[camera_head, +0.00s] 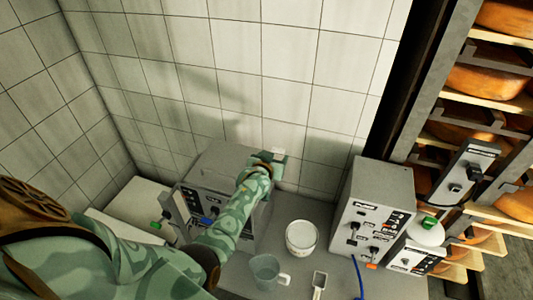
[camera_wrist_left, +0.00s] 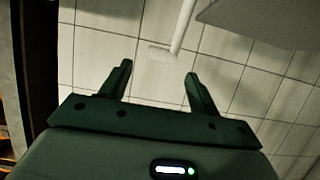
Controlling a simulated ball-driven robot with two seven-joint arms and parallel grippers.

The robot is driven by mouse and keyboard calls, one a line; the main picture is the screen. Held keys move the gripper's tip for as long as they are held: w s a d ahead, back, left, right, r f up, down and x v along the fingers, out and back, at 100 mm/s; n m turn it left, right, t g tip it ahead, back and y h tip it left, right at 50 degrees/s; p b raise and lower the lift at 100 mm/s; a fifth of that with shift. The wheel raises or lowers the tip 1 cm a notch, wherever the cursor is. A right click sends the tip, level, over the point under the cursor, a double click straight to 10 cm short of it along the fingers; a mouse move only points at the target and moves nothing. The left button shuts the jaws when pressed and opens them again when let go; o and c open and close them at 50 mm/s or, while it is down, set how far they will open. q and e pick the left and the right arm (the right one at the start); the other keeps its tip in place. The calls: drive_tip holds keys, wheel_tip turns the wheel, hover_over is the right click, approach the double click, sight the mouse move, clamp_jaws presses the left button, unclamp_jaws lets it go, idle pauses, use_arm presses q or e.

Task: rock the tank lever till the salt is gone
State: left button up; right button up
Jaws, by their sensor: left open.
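My left gripper (camera_head: 277,162) is above the back right of a grey control box (camera_head: 222,170), close to the tiled wall. In the left wrist view its two fingers (camera_wrist_left: 158,72) are spread, with nothing held between them. A pale rod with a flat end (camera_wrist_left: 160,53) shows just beyond the fingertips; it may be the lever, but I cannot tell. A small pale piece (camera_head: 278,152) shows by the gripper in the head view. A round tub (camera_head: 302,237) with white contents stands on the counter. I cannot make out whether it holds salt. My right gripper is not in view.
A clear jug (camera_head: 265,270) and a small white scoop (camera_head: 319,283) are on the counter's front. A second grey control box (camera_head: 376,205) stands to the right, with a blue cable (camera_head: 358,275). Shelves with cheese wheels (camera_head: 488,82) line the right side.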

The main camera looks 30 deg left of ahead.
use_arm(q)
drive_tip(key=b+v, duration=0.1)
drive_tip(key=v, duration=0.7)
drive_tip(key=shift+d, duration=0.15)
